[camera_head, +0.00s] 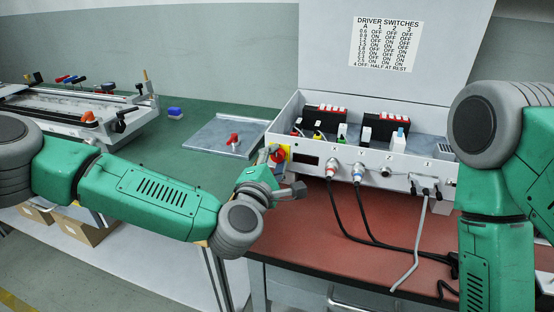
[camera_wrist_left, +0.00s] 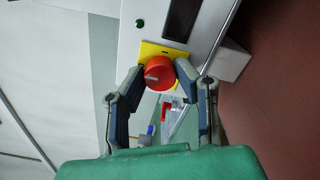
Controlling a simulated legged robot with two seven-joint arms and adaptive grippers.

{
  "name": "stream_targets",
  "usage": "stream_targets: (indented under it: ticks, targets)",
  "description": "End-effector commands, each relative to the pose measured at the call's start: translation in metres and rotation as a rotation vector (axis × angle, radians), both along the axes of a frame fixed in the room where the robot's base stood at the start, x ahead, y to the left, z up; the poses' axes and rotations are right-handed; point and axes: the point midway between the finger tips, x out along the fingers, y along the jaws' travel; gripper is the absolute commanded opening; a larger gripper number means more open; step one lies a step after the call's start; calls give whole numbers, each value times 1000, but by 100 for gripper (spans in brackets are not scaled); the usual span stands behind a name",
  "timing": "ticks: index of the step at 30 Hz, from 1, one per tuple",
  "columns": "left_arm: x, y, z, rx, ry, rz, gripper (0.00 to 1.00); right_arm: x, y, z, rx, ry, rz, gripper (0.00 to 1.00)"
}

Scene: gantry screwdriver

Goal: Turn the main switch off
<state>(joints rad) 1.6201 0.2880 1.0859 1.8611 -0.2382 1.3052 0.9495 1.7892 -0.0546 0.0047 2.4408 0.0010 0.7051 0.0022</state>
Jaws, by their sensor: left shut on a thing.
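The main switch is a round red knob (camera_wrist_left: 159,73) on a yellow plate (camera_wrist_left: 152,49), at the left end of the control box's front. It has a pale mark, which points left in the left wrist view. In the head view the yellow plate (camera_head: 285,151) shows, with the knob partly hidden by my gripper. My left gripper (camera_wrist_left: 160,80) has one finger on each side of the knob and is shut on it. It also shows in the head view (camera_head: 274,168). My right arm comes in at the right, but its gripper is out of view.
The white control box (camera_head: 400,172) has its lid up with a driver switch table (camera_head: 384,43). Black cables and a grey one hang from its front onto the red bench top (camera_head: 310,222). A grey plate (camera_head: 222,137) and a fixture (camera_head: 80,105) stand on the green table.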

Motion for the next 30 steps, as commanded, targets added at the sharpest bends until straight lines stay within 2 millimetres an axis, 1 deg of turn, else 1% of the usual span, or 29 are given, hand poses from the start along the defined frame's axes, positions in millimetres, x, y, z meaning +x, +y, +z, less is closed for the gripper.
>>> stream_targets:
  ticks: [1, 6, 7, 8, 9, 17, 20, 23, 30]
  targets:
    - [-1, 2, -8, 5, 15, 3, 0, 0, 0, 0, 0, 0, 0, 40]
    - [-1, 2, -9, 7, 17, 3, 0, 0, 0, 0, 0, 0, 0, 40]
    - [-1, 2, -9, 7, 17, 3, 34, 0, 0, 0, 0, 0, 0, 40]
    - [-1, 2, -9, 7, 17, 3, 44, 0, 0, 0, 0, 0, 0, 40]
    - [-1, 2, -8, 6, 15, 3, 47, 0, 0, 0, 0, 0, 0, 40]
    - [-2, 0, -4, 5, 7, 0, 47, 0, 0, 0, 0, 0, 0, 40]
    - [-7, 1, -3, 4, 7, -2, 47, -2, 0, 1, 0, -2, 0, 40]
    - [-19, 5, -3, 4, 7, -3, 47, -2, 0, 1, 0, -3, 0, 40]
    - [-67, 22, -5, 4, 10, -2, 47, -2, 0, 1, 0, -3, 0, 40]
